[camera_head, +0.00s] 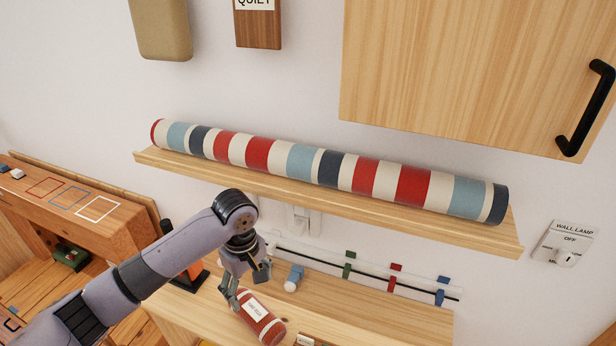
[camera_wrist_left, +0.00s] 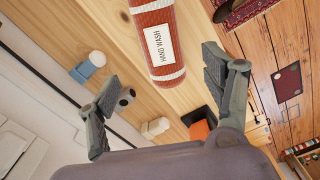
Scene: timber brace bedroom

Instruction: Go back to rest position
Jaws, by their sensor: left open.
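My left gripper (camera_head: 247,284) hangs over the wooden surface below the wall shelf, at the end of my grey-purple arm. Its two fingers are spread apart in the left wrist view (camera_wrist_left: 163,95), with nothing held between them. My right gripper is not in view.
A long striped roll (camera_head: 320,165) lies on a wall shelf (camera_head: 330,214) above my left arm. A rail with coloured clips (camera_head: 392,282) runs behind the gripper. A wooden cabinet (camera_head: 450,70) hangs upper right; a wall lamp switch (camera_head: 563,244) is below. A wooden desk (camera_head: 75,205) stands left.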

